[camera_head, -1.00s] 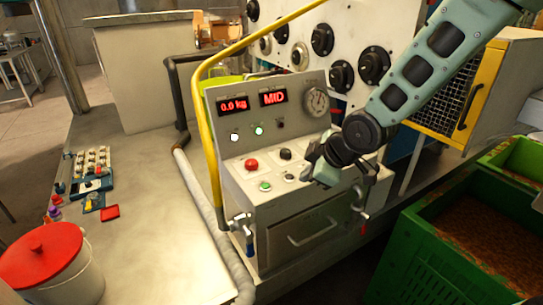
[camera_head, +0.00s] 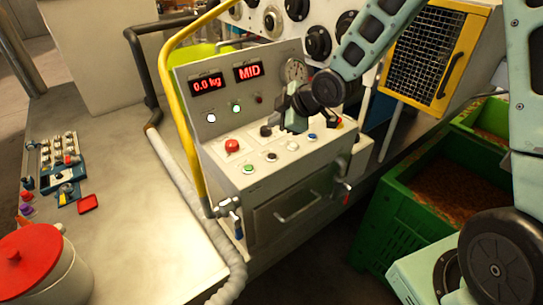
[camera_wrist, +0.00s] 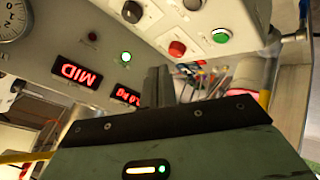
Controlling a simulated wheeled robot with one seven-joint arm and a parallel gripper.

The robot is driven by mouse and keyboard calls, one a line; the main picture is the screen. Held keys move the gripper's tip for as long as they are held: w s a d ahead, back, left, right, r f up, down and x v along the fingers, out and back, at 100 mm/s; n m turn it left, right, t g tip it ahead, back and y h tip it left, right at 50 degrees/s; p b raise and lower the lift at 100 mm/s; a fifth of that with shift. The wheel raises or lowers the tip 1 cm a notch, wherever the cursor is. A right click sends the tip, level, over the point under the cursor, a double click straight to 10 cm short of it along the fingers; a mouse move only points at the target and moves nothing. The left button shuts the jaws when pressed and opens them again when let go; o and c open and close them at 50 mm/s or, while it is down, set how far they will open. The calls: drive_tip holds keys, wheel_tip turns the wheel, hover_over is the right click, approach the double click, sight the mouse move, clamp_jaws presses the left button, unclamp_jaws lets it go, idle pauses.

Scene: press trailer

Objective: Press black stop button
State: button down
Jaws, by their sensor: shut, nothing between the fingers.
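The control box has a row of buttons on its sloped top. A larger black button (camera_head: 266,131) sits to the right of the red button (camera_head: 232,146), and a smaller dark button (camera_head: 271,156) sits right of the green button (camera_head: 249,168). My gripper (camera_head: 283,108) is over the back of the button panel, close to the larger black button; contact cannot be told. In the wrist view my shut, empty fingers (camera_wrist: 158,84) appear below the larger black button (camera_wrist: 132,11), with the red button (camera_wrist: 177,48) to their right.
A display panel (camera_head: 222,100) reading "0.0 kg" and "MID" stands behind the buttons. A yellow bar (camera_head: 176,105) rises at its left. A blue button (camera_head: 312,137) is at the right. Green crates (camera_head: 410,215) stand right, and a red-lidded pot (camera_head: 30,255) left.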

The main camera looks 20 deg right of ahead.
sight(275, 158)
drive_tip(key=shift+f+b, duration=3.4)
drive_tip(key=shift+f, duration=0.85)
drive_tip(key=shift+f, duration=0.1)
drive_tip(key=shift+f+b, duration=0.3)
drive_tip(key=shift+b, duration=0.1)
drive_tip(key=shift+f+b, duration=0.4)
drive_tip(key=shift+r+p, duration=0.65)
drive_tip(key=shift+r, duration=0.15)
drive_tip(key=shift+r, duration=0.15)
wheel_tip(275, 158, up, 5)
drive_tip(key=p, duration=0.4)
